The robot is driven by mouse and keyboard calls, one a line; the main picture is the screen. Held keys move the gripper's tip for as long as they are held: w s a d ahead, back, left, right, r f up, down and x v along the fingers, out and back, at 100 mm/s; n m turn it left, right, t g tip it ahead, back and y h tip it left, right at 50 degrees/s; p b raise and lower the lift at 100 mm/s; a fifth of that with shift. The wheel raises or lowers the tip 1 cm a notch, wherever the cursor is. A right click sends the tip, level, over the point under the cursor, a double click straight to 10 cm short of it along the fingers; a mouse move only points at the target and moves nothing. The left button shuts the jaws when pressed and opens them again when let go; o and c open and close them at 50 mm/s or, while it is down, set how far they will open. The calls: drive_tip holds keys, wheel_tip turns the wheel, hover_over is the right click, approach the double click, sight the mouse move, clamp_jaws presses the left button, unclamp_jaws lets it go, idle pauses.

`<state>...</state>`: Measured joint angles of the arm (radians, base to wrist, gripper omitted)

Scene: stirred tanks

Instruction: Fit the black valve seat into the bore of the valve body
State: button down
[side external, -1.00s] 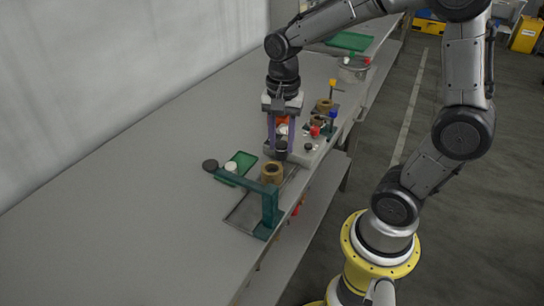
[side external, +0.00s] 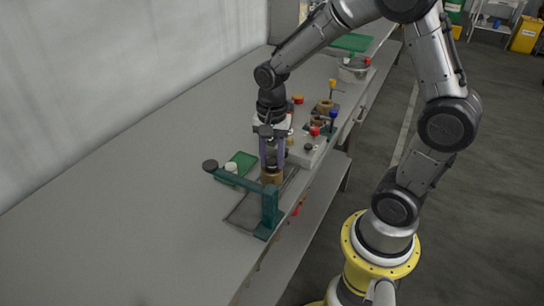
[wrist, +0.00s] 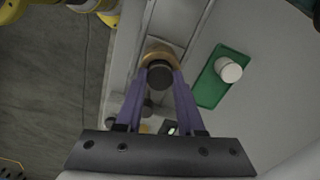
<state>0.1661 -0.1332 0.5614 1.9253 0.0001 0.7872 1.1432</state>
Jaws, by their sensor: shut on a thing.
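The black valve seat (wrist: 160,77) is held between the purple fingertips of my gripper (side external: 272,164). The gripper (wrist: 160,70) is shut on it. The tan, ring-shaped valve body (side external: 272,178) stands in a grey tray, behind a green bracket. In the side view the fingertips are right above its top. In the wrist view the valve body (wrist: 155,48) shows behind the seat, with part of its rim visible. The seat covers the bore, so I cannot tell whether the seat touches it or has entered it.
A green bracket (side external: 269,212) with a black knob (side external: 210,165) stands close by the valve body. A grey block (side external: 306,153) with knobs stands behind to the right. The bench at left is clear.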

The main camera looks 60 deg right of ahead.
sight(272, 161)
drive_tip(key=c, duration=0.5)
unclamp_jaws()
drive_tip(key=shift+f, duration=0.1)
wheel_tip(272, 161, up, 12)
drive_tip(key=shift+s+a+r+n+t, duration=0.3)
drive_tip(key=shift+s+a+n+t, duration=0.6)
drive_tip(key=shift+s+n, duration=1.5)
drive_tip(key=shift+s+a+r+n+t, duration=0.35)
drive_tip(key=shift+s+a+n+t, duration=0.5)
drive_tip(key=shift+s+n, duration=1.55)
drive_tip(key=shift+s+a+r+n+t, duration=0.3)
drive_tip(key=shift+s+a+n+t, duration=0.6)
drive_tip(key=shift+s+n, duration=1.45)
drive_tip(key=shift+w+d+n, duration=0.15)
drive_tip(key=shift+w+n, duration=0.2)
